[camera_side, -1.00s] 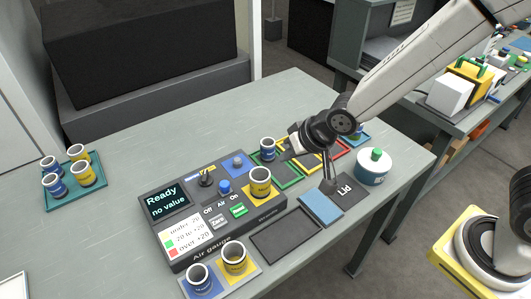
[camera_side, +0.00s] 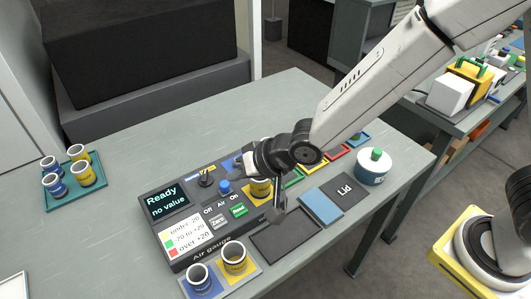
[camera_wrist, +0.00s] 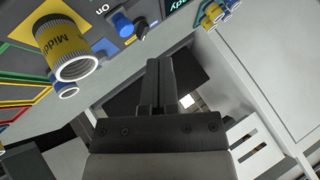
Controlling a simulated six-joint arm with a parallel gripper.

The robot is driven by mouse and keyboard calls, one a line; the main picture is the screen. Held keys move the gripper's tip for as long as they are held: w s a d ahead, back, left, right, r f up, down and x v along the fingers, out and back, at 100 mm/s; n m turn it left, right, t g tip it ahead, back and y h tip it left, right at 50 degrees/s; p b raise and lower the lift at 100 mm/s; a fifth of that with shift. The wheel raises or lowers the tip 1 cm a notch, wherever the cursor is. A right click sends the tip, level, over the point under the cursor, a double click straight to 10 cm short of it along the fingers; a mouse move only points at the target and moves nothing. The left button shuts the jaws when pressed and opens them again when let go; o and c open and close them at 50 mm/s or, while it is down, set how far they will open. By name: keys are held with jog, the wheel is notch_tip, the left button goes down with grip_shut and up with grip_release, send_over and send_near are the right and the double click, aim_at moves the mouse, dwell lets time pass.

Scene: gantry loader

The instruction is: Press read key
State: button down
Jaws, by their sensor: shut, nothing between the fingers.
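The green read key (camera_side: 239,210) sits on the sloped front of the dark air gauge (camera_side: 180,254), right of the grey zero key (camera_side: 217,221). The gauge screen (camera_side: 165,198) reads "Ready, no value". My gripper (camera_side: 277,216) is shut and empty, pointing down to the right of the read key and apart from it, above the dark empty pad. In the wrist view its fingers (camera_wrist: 158,88) are together; I cannot make out the read key there. A yellow master ring (camera_side: 260,190) stands on the gauge, partly hidden behind my gripper; its label in the wrist view (camera_wrist: 62,48) starts "Middl".
A blue air knob (camera_side: 224,187) and a black lever (camera_side: 205,178) rise from the gauge. Blue and yellow rings (camera_side: 234,259) stand at its front.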

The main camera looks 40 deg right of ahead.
aim_at(242, 211)
jog(key=shift+f, duration=0.15)
jog(key=shift+f, duration=4.2)
jog(key=shift+f, duration=0.2)
jog(key=shift+f, duration=0.25)
jog(key=shift+f, duration=0.35)
jog(key=shift+r, duration=0.8)
jog(key=shift+r, duration=0.15)
jog(key=shift+r, duration=2.35)
